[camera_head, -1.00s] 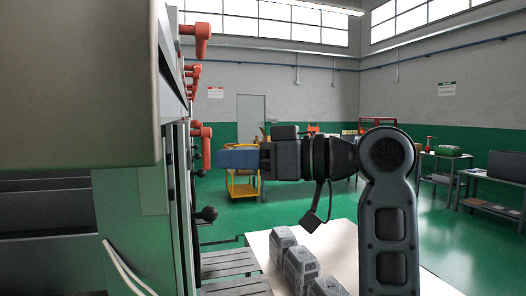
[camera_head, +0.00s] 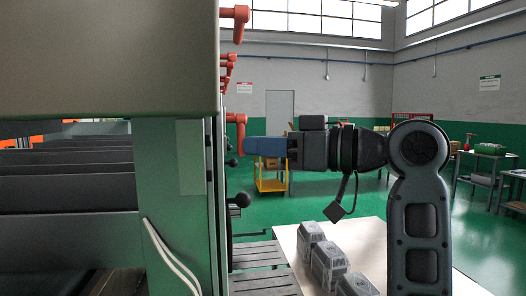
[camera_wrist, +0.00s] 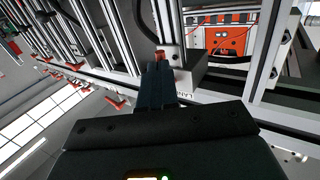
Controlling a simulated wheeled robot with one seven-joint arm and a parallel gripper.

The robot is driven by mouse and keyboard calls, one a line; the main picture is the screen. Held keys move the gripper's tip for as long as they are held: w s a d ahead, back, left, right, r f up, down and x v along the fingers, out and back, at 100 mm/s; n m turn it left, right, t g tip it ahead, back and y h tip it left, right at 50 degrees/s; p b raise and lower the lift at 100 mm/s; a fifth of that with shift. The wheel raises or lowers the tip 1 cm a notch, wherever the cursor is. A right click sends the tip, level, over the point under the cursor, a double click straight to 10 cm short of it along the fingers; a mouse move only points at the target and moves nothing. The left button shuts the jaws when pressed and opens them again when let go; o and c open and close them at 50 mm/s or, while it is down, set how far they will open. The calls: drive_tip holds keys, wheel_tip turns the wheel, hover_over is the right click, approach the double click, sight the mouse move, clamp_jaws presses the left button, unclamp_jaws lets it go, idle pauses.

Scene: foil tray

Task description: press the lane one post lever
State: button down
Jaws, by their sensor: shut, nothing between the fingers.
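A red lever (camera_head: 238,128) hangs from the edge of the tall machine frame, level with my gripper. My gripper (camera_head: 247,146) points left with its blue fingers shut and empty. Its tips are right beside the lever's lower end; I cannot tell whether they touch. In the wrist view the shut fingers (camera_wrist: 159,68) reach toward a small red lever end (camera_wrist: 160,55) just past the tips. A label beginning "LAN" (camera_wrist: 183,98) is partly hidden by the gripper, so its lane number cannot be read.
Another red lever (camera_head: 236,20) is above, and several more red levers (camera_head: 227,70) are farther along the frame. A pale table (camera_head: 373,240) with several grey blocks (camera_head: 325,262) stands below my arm. A yellow cart (camera_head: 270,178) is farther back.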

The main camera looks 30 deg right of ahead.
drive_tip(key=shift+f+b, duration=0.15)
drive_tip(key=shift+b, duration=0.2)
drive_tip(key=w+n+y+b, duration=0.1)
drive_tip(key=n+y+b, duration=0.2)
drive_tip(key=n+b, duration=0.2)
drive_tip(key=w+d+n+y+b, duration=0.1)
drive_tip(key=n+b, duration=0.4)
drive_tip(key=b, duration=0.7)
drive_tip(key=w+r+n+y+b, duration=0.1)
drive_tip(key=w+n+y+b, duration=0.2)
drive_tip(key=b, duration=0.6)
drive_tip(key=shift+w+d+n+g+y, duration=0.15)
drive_tip(key=shift+n+y, duration=0.3)
drive_tip(key=shift+n, duration=0.25)
drive_tip(key=shift+d+n+g+y, duration=0.15)
drive_tip(key=shift+n+y, duration=0.3)
drive_tip(key=shift+n, duration=0.25)
